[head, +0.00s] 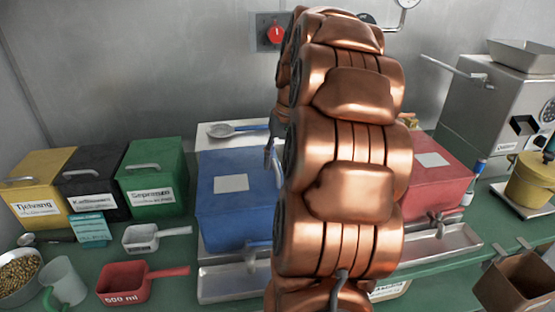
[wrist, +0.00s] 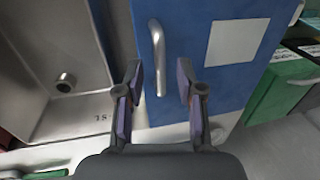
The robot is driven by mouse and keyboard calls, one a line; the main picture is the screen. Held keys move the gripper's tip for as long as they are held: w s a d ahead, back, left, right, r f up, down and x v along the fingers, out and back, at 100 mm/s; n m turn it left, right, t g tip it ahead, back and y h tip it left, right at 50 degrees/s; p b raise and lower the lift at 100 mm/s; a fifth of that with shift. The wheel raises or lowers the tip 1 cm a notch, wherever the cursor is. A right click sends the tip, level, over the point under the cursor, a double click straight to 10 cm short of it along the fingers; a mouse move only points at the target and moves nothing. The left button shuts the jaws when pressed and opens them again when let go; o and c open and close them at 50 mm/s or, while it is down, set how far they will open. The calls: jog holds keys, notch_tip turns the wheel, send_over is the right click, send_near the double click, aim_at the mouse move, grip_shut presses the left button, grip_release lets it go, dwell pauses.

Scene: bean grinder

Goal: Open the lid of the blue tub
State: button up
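The blue tub (head: 240,215) stands in the middle of the bench in the head view, with a pale label on top; my copper arm hides its right side. In the wrist view the blue lid (wrist: 205,85) fills the middle, with a white label and a metal bar handle (wrist: 157,40). The lid looks shut. My gripper (wrist: 159,68) is open, its two fingers on either side of the lower part of the handle. I cannot tell whether either finger touches it. In the head view the gripper is mostly hidden behind the arm.
A green bin (head: 155,177), a black bin (head: 92,178) and a yellow bin (head: 42,190) stand left. A red tub (head: 440,182) stands right of my arm. A spoon (head: 235,131) lies behind the blue tub. A red scoop (head: 125,283) and a white scoop (head: 142,237) lie in front.

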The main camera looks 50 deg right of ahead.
grip_shut()
dwell(0.3)
dwell(0.4)
